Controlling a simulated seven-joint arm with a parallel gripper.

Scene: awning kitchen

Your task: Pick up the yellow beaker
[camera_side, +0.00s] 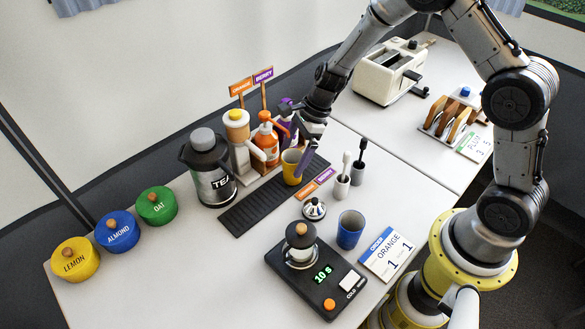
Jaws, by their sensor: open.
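The yellow beaker (291,167) stands on the dark ridged drip mat (246,213), in front of the orange pump bottle. My gripper (303,150) is at the beaker, reaching down from the upper right. It is open, and one dark finger crosses in front of the beaker's right side. The other finger is hard to make out, and I cannot tell whether either finger touches the beaker.
Pump bottles (266,143) with flavour signs stand behind the mat. A TEA flask (208,168) is left of them. A blue cup (350,229), a black scale (315,283) and an order card (387,255) are in front. Coloured jars (117,231) stand at left. A toaster (389,72) is behind.

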